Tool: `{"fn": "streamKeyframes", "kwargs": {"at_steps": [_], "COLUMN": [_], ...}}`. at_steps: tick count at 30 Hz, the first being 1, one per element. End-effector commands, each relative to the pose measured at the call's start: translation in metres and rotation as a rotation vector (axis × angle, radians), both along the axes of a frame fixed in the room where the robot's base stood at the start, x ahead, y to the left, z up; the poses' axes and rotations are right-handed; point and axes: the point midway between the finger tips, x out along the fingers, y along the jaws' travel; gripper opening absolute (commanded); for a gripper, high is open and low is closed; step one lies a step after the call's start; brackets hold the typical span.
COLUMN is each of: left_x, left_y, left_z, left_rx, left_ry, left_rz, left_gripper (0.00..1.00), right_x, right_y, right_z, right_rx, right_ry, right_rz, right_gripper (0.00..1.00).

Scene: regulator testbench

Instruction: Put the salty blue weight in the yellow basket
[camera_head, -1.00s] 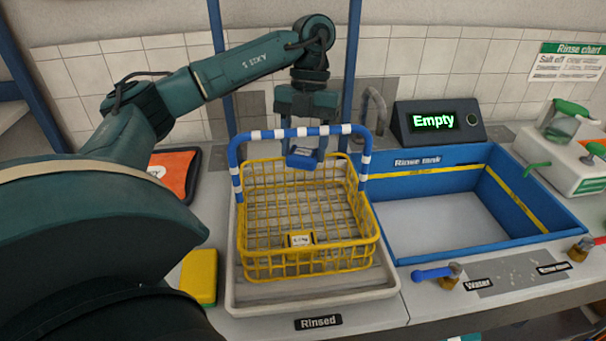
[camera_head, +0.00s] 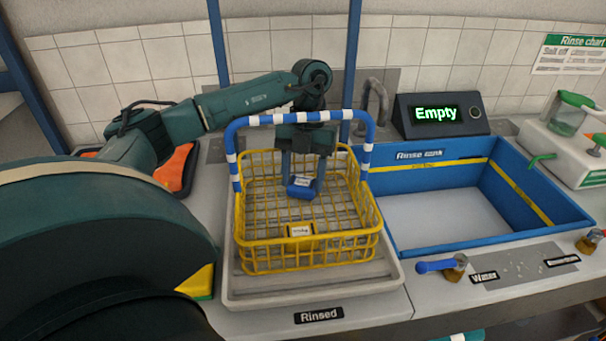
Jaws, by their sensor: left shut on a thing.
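The blue weight (camera_head: 300,191) has a pale label on its face. My left gripper (camera_head: 302,178) points down and is shut on the weight. It holds the weight inside the outline of the yellow basket (camera_head: 306,261), behind the basket's middle. I cannot tell whether the weight touches the basket floor. The basket stands on a grey tray (camera_head: 240,291) and has a raised handle (camera_head: 233,170) striped blue and white. My left arm reaches in from the left, and its wrist is close behind the handle's top bar. My right gripper is not in view.
The blue rinse tank (camera_head: 420,243) stands right of the basket, with a display (camera_head: 436,114) reading "Empty" behind it. A tap (camera_head: 372,103) rises behind the basket. A blue-handled valve (camera_head: 440,266) is in front of the tank. A yellow sponge (camera_head: 197,283) lies left of the tray, partly hidden by my arm.

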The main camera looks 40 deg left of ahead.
Motion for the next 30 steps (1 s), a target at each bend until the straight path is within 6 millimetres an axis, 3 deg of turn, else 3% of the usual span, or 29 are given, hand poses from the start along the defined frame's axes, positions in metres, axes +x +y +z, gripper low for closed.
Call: {"fn": "streamKeyframes", "kwargs": {"at_steps": [4,5,12,23,30], "left_x": [0.000,0.000,0.000,0.003,0.015], "left_y": [0.000,0.000,0.000,0.001,0.007], "left_z": [-0.002,-0.002,-0.002,0.007,0.055], "left_rx": [0.000,0.000,0.000,-0.001,0.000], "left_ry": [-0.001,0.000,0.000,-0.004,-0.007], "left_rz": [0.000,0.000,0.000,0.001,0.001], "left_gripper": [0.13,0.55,0.74,0.74,0.74], "right_x": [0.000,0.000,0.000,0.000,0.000], "right_y": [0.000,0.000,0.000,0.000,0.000], "right_z": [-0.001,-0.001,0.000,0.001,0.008], "right_rx": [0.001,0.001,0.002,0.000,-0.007], "right_ry": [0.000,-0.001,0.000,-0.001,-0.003], "right_rz": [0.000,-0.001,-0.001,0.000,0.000], "right_gripper": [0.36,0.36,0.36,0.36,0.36]}}
